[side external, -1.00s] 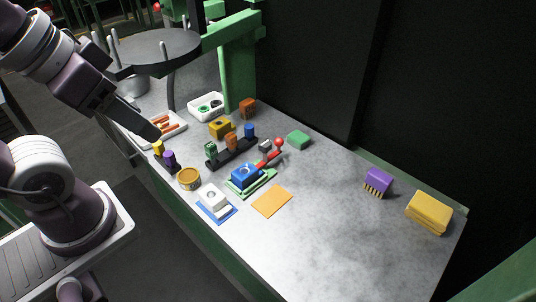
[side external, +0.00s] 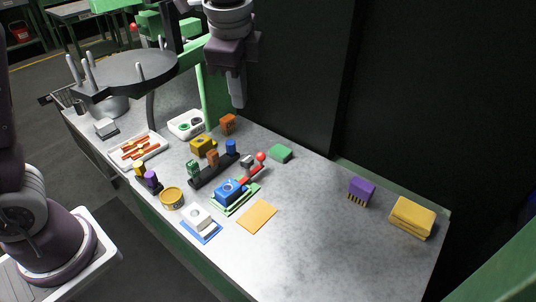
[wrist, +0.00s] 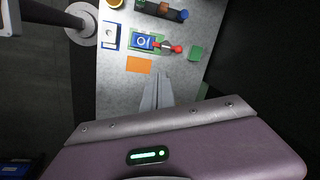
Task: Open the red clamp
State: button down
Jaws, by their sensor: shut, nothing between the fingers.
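The red clamp (side external: 252,172) has a red handle ending in a red ball and sits on a green base plate (side external: 246,200) near the middle of the table. A blue block (side external: 229,192) is at the front end of that plate. The handle slants up toward the back right. In the wrist view, the clamp (wrist: 171,48) lies beyond the fingertips. My gripper (side external: 238,104) is shut and empty, pointing down, high above the back of the table and well apart from the clamp. It also shows in the wrist view (wrist: 163,77).
A black rack (side external: 213,171) with coloured blocks stands left of the clamp. A green block (side external: 281,153) lies behind it, an orange sheet (side external: 257,217) in front. A purple brush (side external: 361,190) and yellow sponges (side external: 412,217) lie right. The table's right middle is clear.

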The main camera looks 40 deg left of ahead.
jog(key=w+d+f+m+y, duration=0.1)
jog(key=w+d+f+m, duration=0.1)
jog(key=f, duration=0.4)
jog(key=w+d+f+m+g+y, duration=0.1)
jog(key=w+d+f+m, duration=0.2)
jog(key=w+f+m, duration=0.2)
jog(key=shift+w+d+f, duration=0.15)
jog(key=shift+w+f, duration=0.75)
jog(key=shift+w, duration=0.15)
jog(key=a+x, duration=0.1)
jog(key=x, duration=0.6)
jog(key=a+x, duration=0.1)
jog(key=x, duration=0.3)
jog(key=shift+w+a+r, duration=0.15)
jog(key=shift+a, duration=0.7)
